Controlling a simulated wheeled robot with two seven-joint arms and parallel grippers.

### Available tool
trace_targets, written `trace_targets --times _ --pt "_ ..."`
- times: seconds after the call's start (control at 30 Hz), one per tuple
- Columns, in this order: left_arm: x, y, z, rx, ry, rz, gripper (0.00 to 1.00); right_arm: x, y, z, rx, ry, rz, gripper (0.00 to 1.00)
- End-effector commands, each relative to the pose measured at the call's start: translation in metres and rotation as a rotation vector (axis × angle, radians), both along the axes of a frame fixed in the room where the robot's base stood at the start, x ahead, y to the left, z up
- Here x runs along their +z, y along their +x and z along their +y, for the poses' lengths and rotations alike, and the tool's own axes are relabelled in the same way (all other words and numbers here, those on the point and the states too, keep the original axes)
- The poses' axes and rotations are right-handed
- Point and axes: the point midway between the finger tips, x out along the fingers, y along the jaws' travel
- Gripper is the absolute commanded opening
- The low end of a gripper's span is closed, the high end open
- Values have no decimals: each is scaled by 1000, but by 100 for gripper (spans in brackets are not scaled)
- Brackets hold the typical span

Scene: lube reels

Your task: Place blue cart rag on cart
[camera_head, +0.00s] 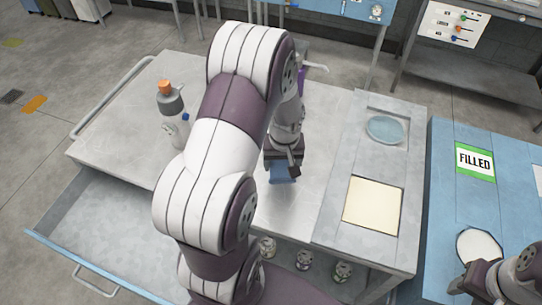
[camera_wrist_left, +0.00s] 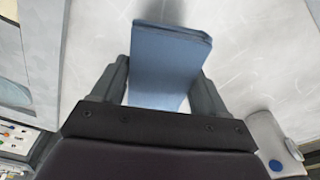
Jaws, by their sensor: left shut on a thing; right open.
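The blue rag (camera_head: 280,175) is a small folded blue piece in my left gripper (camera_head: 283,162), over the middle of the grey metal cart top (camera_head: 115,125). In the left wrist view, the rag (camera_wrist_left: 168,55) stands between the two dark fingers of the left gripper (camera_wrist_left: 160,88), which are shut on it. The grey surface lies beyond it. I cannot tell whether the rag touches the cart. My arm hides part of the cart top. My right gripper (camera_head: 492,282) is at the lower right, over the blue table, partly cut off by the frame.
A raised panel (camera_head: 328,205) on the right holds a blue round dish (camera_head: 385,129) and a cream square (camera_head: 372,205). A blue table (camera_head: 445,215) with a FILLED sign (camera_head: 475,160) stands right. An open drawer (camera_head: 90,225) sticks out in front.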

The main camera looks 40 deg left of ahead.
Motion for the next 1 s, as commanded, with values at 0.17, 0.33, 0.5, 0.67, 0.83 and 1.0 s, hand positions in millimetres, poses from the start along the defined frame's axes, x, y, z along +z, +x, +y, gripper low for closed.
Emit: trace_targets --times 0.17,0.33,0.5,0.67,0.83,1.0 --pt "-14 3 21 0 -1 2 44 5 0 0 0 0 0 43" --pt "-45 3 21 -2 -2 4 44 10 0 0 0 0 0 43" --pt "-54 4 21 -1 -1 -1 44 10 0 0 0 0 0 43" --pt "-55 4 21 -1 -1 -1 44 9 0 0 0 0 0 43" --pt "-56 4 21 -1 -1 -1 99 7 0 0 0 0 0 43" --pt "-56 4 21 -1 -1 -1 99 7 0 0 0 0 0 43"
